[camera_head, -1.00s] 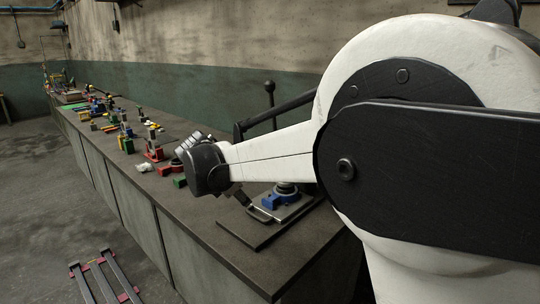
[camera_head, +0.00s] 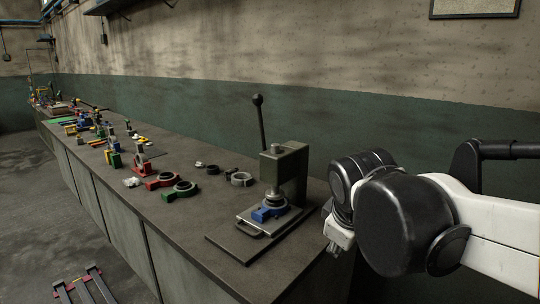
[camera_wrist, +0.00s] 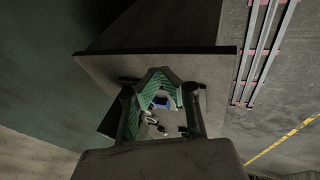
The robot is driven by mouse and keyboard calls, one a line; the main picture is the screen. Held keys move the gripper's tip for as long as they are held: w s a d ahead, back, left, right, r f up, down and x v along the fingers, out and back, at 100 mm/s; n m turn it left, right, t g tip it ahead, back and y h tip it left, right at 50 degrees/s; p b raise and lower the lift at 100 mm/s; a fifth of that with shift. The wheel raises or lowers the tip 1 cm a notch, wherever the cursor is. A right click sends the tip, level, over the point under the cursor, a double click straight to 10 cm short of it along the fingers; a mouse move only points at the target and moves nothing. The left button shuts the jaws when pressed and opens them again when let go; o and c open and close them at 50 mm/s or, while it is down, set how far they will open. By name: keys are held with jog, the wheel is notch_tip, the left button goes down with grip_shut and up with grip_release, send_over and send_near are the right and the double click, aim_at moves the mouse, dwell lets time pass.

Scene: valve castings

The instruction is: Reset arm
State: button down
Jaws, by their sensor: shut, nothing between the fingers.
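My gripper (camera_wrist: 160,73) shows in the wrist view with its green-padded fingers drawn together at the tips and nothing between them. In the head view my arm's wrist is at the right, beside the right end of the bench, and the fingers are hard to make out there. The workbench (camera_head: 135,178) runs from the front right to the far left. The grey lever press (camera_head: 286,170) stands near its right end, left of my wrist and apart from it. A blue valve casting (camera_head: 267,213) sits on the press base, under the ram.
A green ring casting (camera_head: 181,190), a red casting (camera_head: 160,181) and dark and grey rings (camera_head: 240,179) lie left of the press. More coloured parts lie farther along the bench. A rail rack (camera_head: 84,287) lies on the open floor at the lower left.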

jog(key=s+d+f+m, duration=0.2)
jog(key=s+m, duration=0.2)
jog(key=s, duration=0.2)
jog(key=s+d+f+m+t+y, duration=0.1)
jog(key=s+d+f+m, duration=0.2)
jog(key=s+m, duration=0.2)
jog(key=shift+s+d+f, duration=0.25)
jog(key=shift+s, duration=0.4)
